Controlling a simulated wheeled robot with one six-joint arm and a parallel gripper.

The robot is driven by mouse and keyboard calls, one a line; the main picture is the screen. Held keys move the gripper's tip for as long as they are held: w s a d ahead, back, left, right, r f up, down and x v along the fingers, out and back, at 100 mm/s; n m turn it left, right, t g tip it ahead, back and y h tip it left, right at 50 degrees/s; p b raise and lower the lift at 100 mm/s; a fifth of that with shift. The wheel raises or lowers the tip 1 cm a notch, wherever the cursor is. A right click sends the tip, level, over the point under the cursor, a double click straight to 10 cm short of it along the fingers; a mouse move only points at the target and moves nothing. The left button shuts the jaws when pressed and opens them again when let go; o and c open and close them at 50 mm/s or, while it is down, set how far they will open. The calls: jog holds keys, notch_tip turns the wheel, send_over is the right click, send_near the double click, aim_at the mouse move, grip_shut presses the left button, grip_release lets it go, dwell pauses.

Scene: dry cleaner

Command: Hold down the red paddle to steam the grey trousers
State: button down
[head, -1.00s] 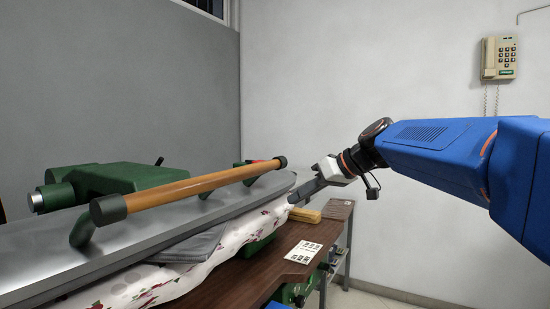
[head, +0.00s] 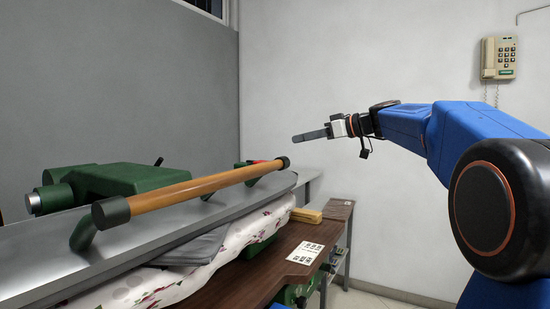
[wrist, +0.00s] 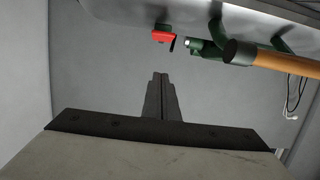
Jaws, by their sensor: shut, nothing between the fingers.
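The red paddle (head: 259,161) shows as a small red patch behind the far end of the wooden handle (head: 200,185). It shows more clearly in the wrist view (wrist: 164,36), above and beyond my fingertips. The grey trousers (head: 196,247) lie on the floral padded board (head: 225,240), under the metal upper plate (head: 160,230), which hides part of them. My gripper (head: 296,139) is shut and empty, held in the air above and to the right of the handle's far end. In the wrist view its fingers (wrist: 160,78) are together, apart from the paddle.
The green press body (head: 120,178) stands behind the handle. A wooden table (head: 275,255) carries a white printed card (head: 305,252) and a yellowish block (head: 306,215). A telephone (head: 498,57) hangs on the back wall. The air around my gripper is free.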

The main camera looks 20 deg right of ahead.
jog(key=x, duration=1)
notch_tip(320, 180, down, 3)
jog(key=shift+r, duration=0.1)
jog(key=shift+f, duration=0.6)
notch_tip(320, 180, down, 3)
jog(key=shift+s+d+f, duration=0.1)
dwell(4.4)
